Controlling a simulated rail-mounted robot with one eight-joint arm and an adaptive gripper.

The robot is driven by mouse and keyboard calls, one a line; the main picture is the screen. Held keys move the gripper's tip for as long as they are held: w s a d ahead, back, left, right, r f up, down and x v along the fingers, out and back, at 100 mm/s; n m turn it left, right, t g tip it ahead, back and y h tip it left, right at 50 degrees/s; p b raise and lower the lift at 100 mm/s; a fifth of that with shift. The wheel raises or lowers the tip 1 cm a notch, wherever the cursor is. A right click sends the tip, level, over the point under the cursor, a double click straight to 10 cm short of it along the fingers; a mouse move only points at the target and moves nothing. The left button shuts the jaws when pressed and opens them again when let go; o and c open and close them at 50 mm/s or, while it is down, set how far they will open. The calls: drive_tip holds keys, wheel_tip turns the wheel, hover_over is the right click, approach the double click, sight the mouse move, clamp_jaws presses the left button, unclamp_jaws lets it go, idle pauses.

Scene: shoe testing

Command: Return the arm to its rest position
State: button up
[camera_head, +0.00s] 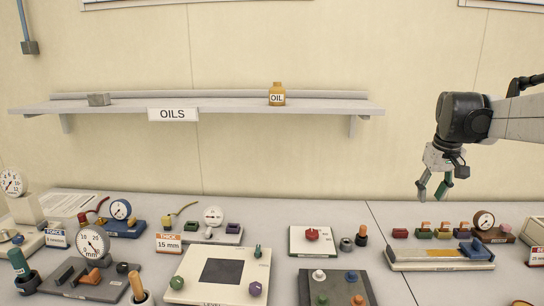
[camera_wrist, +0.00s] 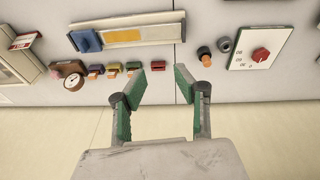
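My gripper (camera_head: 434,190) hangs at the right in the head view, above the back of the table and pointing down. In the wrist view my gripper (camera_wrist: 160,90) shows its two green-padded fingers spread apart. Nothing is between the fingers; they are open and empty. My arm comes in from the right edge of the head view. The fingertips are clear of the table in the head view.
The table carries several gauges, a panel with a red knob (camera_head: 312,234) and small coloured blocks (camera_head: 443,231). Open air surrounds my gripper.

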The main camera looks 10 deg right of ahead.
drive_tip(key=s+a+t, duration=0.1)
drive_tip(key=s+a, duration=0.4)
drive_tip(key=a, duration=0.5)
drive_tip(key=s+a+t, duration=0.2)
drive_tip(key=s+a, duration=0.3)
drive_tip(key=a, duration=0.5)
drive_tip(key=s+a+f+n+t+y, duration=0.1)
drive_tip(key=s+a+f+t, duration=0.1)
drive_tip(key=s+a+f, duration=0.7)
drive_tip(key=s+a, duration=0.1)
drive_tip(key=s, duration=0.2)
drive_tip(key=shift+a, duration=0.35)
